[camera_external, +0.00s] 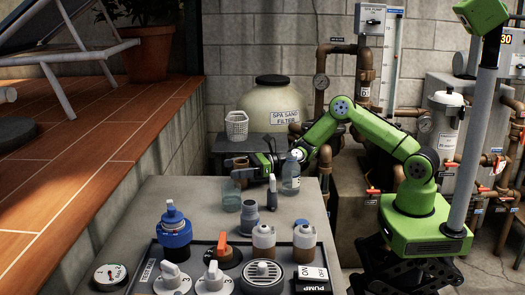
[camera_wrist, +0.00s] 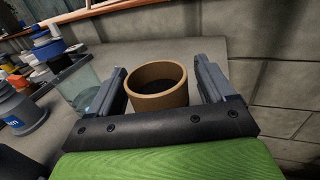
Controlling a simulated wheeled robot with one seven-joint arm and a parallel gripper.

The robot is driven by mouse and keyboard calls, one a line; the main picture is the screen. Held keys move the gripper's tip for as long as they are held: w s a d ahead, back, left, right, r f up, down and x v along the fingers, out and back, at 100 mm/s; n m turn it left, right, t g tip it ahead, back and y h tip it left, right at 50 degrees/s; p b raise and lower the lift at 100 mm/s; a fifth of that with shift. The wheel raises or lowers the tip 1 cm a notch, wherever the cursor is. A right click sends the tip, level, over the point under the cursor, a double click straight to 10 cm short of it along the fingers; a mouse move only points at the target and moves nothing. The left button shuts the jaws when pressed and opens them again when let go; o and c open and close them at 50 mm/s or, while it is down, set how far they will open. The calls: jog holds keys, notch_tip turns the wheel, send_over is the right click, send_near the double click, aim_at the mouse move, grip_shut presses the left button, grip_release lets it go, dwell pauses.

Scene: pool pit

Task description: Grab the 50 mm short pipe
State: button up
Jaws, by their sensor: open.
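A short tan-brown pipe (camera_wrist: 157,101), open at the top and dark inside, stands on the grey tabletop in the wrist view. I take it to be the 50 mm short pipe; no size marking shows on it. My gripper (camera_wrist: 160,76) is open, with one grey finger on each side of the pipe and narrow gaps showing. Contact is not visible. In the external view my gripper (camera_external: 238,168) reaches left over the table's far end, and I cannot make out the pipe there.
A clear greenish container (camera_wrist: 84,88) stands just left of my gripper in the wrist view. It also shows in the external view (camera_external: 231,196). A clear bottle (camera_external: 290,178) stands close to the right. Several bottles and fittings fill the table's front. A block wall (camera_wrist: 283,75) lies to the right.

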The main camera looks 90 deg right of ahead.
jog(key=c, duration=1.1)
